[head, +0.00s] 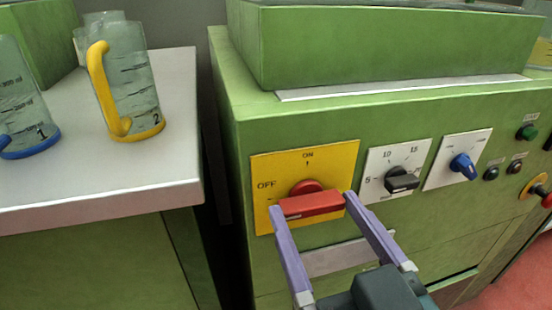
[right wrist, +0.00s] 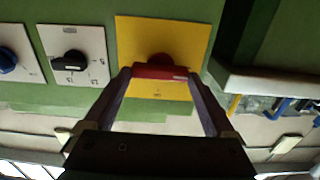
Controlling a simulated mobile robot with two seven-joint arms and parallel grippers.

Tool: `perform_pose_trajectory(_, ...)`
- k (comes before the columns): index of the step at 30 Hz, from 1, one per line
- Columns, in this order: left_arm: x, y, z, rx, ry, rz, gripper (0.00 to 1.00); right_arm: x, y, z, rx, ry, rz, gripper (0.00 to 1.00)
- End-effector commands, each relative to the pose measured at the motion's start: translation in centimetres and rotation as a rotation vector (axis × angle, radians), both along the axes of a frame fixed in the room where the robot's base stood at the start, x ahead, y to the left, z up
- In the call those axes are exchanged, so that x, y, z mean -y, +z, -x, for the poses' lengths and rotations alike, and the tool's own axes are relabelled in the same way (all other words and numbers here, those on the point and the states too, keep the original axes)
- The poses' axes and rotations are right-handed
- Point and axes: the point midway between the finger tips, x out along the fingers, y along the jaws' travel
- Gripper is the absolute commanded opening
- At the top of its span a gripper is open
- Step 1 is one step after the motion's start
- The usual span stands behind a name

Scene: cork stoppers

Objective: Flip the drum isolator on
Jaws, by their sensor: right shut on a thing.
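The drum isolator is a red rotary handle (head: 312,206) on a yellow plate (head: 262,165) on the front of a green machine. The plate is marked OFF at the left and ON at the top. The handle's bar lies nearly level, slightly tilted, not upright toward ON. My right gripper (head: 312,203) is shut on the red handle, one purple finger at each end of the bar. The right wrist view shows the handle (right wrist: 160,72) between the fingertips, with the yellow plate (right wrist: 190,35) behind. My left gripper is not in view.
Right of the plate are a black dial (head: 401,180), a blue dial (head: 462,166), small buttons and a red emergency knob (head: 547,200). At left, a pale-topped bench (head: 170,180) holds jugs with yellow (head: 100,85) and blue handles. A narrow gap separates bench and machine.

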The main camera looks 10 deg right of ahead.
Motion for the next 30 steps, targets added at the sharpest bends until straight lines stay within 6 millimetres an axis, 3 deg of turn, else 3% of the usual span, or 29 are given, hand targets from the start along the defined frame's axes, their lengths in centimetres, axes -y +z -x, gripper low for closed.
perform_pose_trajectory(11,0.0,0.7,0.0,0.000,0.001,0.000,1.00,0.0,0.2,0.0,-0.004,0.000,-0.149,0.34)
perform_pose_trajectory(30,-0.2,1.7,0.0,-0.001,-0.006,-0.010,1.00,0.2,0.0,0.0,-0.023,0.001,-0.741,0.34)
